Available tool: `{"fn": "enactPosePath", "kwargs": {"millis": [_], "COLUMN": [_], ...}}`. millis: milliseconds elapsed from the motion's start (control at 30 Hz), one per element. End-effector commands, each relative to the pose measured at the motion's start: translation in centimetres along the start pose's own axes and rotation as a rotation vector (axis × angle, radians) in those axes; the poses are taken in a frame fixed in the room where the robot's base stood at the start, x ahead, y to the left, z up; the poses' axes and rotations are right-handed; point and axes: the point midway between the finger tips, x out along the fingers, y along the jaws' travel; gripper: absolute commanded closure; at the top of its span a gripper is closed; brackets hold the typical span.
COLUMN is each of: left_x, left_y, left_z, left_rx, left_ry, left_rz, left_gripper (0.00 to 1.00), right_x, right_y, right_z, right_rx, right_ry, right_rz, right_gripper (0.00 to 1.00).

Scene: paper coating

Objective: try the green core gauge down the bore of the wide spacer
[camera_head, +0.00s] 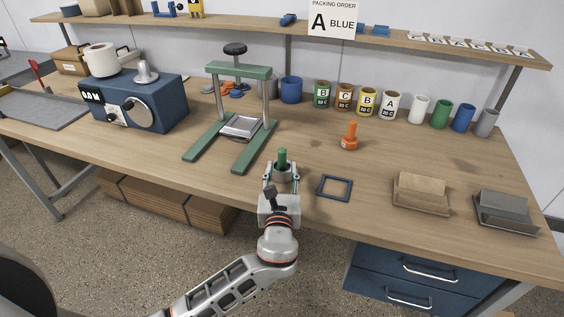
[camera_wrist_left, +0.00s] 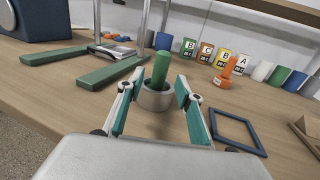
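The green core gauge (camera_head: 282,156) stands upright with its lower end inside a grey ring-shaped spacer (camera_head: 282,175) on the bench. In the left wrist view the gauge (camera_wrist_left: 161,70) rises from the spacer (camera_wrist_left: 157,99), and its lower end is hidden in the bore. How deep it sits cannot be told. My left gripper (camera_head: 282,166) points away across the bench, one finger on each side of the spacer and gauge. It looks open, with narrow gaps beside them. The left wrist view shows both fingers (camera_wrist_left: 160,78). My right gripper is not in view.
A dark square frame (camera_head: 335,187) lies just right of the gripper. A green press (camera_head: 240,127) stands behind left, and an orange plug (camera_head: 349,137) behind right. Several labelled cups (camera_head: 366,102) line the back.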

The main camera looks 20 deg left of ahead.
Motion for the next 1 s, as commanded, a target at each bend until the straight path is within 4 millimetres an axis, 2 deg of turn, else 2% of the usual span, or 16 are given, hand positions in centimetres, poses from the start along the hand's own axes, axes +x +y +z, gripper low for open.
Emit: {"fn": "enactPosePath", "kwargs": {"millis": [33,200,400,1000], "left_x": [-1.2,-4.4,-6.6,-7.0], "left_y": [0.0,0.0,0.0,0.0], "left_z": [-0.1,-0.1,0.0,0.1], "left_rx": [-0.001,-0.002,-0.001,0.000], "left_ry": [0.002,0.001,0.000,-0.001], "left_rz": [0.000,0.000,0.000,0.001], "left_gripper": [0.64,0.64,0.64,0.64], "right_x": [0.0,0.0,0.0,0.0], "right_y": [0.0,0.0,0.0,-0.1], "right_z": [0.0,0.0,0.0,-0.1], "right_rx": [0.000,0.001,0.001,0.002], "right_ry": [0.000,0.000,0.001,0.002], "right_rz": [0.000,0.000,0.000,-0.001], "right_gripper": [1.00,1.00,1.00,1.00]}}
